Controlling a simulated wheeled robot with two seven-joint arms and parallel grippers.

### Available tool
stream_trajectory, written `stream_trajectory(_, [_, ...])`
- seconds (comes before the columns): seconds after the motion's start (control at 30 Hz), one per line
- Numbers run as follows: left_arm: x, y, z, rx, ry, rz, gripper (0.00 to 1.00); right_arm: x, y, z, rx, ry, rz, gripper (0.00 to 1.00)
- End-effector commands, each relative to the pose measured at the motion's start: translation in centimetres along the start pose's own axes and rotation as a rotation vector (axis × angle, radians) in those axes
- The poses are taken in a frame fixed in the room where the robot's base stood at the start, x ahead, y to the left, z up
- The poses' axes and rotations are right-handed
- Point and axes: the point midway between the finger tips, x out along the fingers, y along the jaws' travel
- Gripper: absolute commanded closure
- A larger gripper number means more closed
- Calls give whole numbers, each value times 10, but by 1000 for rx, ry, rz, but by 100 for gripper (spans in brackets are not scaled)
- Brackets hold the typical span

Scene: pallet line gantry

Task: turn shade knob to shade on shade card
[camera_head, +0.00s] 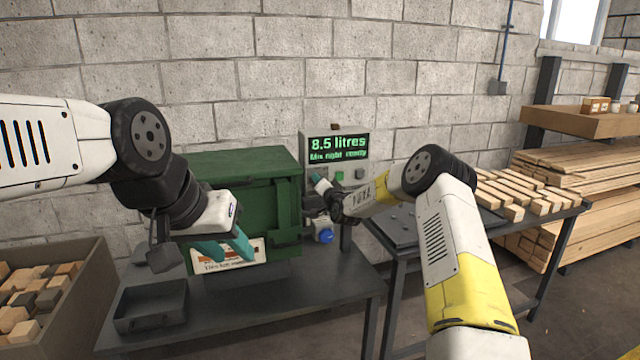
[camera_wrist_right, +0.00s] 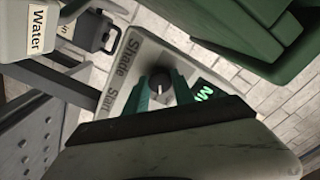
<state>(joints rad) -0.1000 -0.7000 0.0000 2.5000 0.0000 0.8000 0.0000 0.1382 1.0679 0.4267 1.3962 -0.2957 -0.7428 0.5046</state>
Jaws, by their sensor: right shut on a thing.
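In the right wrist view the dark round shade knob (camera_wrist_right: 160,86) sits on the grey control panel, with a pale mark on its face. My right gripper (camera_wrist_right: 161,92) has its teal fingers on both sides of the knob, shut on it. In the head view my right gripper (camera_head: 321,185) is at the panel below the display (camera_head: 338,147) and hides the knob. The shade card (camera_head: 247,259) hangs on the front of the green machine (camera_head: 247,172); my left gripper covers most of it. My left gripper (camera_head: 226,248) has its teal fingers apart, with nothing seen between them.
The display reads "8.5 litres" and "Mix right ready". A green button (camera_head: 339,175) is below it. A blue knob (camera_head: 326,237) is lower down. A dark tray (camera_head: 151,306) stands on the bench. A box of wood blocks (camera_head: 75,310) is at left, stacked timber (camera_head: 560,190) at right.

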Motion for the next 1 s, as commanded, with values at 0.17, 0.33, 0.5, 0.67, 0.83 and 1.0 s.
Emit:
stream_trajectory(0.17, [0,0,0,0,0,0,64,0,2,0,143,0,2,100])
stream_trajectory(0.33, [0,0,0,0,0,0,64,0,2,0,251,-1,2,100])
stream_trajectory(0.5, [0,0,0,0,0,0,64,0,1,1,323,-2,2,100])
stream_trajectory(0.67, [0,0,0,0,0,0,64,0,2,1,361,-2,3,100])
stream_trajectory(0.83, [0,0,0,0,0,0,64,0,1,1,375,-2,3,100])
stream_trajectory(1.0, [0,0,0,0,0,0,64,0,1,1,376,-2,3,100])
